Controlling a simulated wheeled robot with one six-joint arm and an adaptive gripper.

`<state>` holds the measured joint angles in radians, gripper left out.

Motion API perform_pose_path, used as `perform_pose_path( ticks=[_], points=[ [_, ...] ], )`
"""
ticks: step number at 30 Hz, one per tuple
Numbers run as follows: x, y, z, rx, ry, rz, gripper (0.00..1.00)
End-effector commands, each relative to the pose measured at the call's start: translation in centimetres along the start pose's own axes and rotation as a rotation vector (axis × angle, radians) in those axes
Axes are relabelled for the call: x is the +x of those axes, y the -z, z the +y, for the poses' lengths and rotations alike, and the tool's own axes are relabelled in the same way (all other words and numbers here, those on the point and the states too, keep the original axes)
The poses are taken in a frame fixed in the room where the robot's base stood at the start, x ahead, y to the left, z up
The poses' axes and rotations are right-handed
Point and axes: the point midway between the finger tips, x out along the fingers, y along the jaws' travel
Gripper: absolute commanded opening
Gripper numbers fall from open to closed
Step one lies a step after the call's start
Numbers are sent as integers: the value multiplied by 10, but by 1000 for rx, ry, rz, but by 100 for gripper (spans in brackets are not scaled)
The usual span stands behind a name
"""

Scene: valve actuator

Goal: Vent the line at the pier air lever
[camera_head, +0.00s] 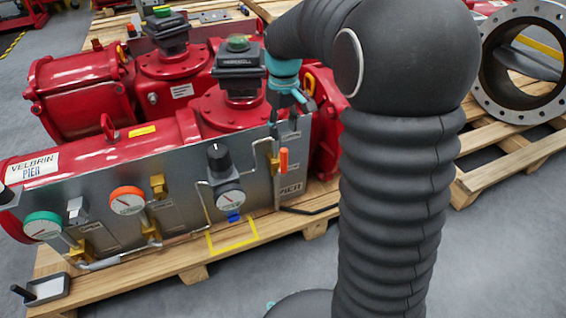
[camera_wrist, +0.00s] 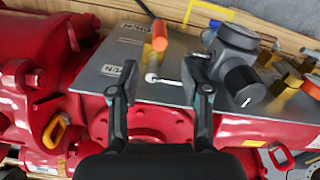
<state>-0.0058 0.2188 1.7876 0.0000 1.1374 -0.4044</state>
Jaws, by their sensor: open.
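The pier air lever, with an orange handle (camera_head: 283,160), is at the right end of the grey panel (camera_head: 180,172) on the red actuator marked PIER. The orange handle stands near the top middle of the wrist view (camera_wrist: 160,37). My gripper (camera_head: 284,126) is above the panel's right end, close over the lever. In the wrist view my gripper (camera_wrist: 161,92) has its fingers spread wide with nothing between them. The orange handle lies beyond the fingertips, apart from them. My arm covers part of the actuator's right end in the head view.
A gauge with a black knob (camera_head: 219,160) is left of the lever, with thin tubing between. Orange (camera_head: 127,200) and green (camera_head: 43,226) gauges sit farther left. A second red actuator (camera_head: 85,95) is behind. A flanged ring (camera_head: 525,103) lies on a pallet at right. Floor in front is clear.

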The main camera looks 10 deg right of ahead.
Motion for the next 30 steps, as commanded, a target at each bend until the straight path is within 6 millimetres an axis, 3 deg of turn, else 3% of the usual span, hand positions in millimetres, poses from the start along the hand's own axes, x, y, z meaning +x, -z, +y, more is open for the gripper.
perform_pose_path(
  ticks=[5, 21, 30],
  points=[
    [17, 0, 0, -5, 1, -1, 47],
    [113, 0, 0, -3, 0, 0, 47],
    [136, 0, 0, -3, -1, 1, 47]
  ],
)
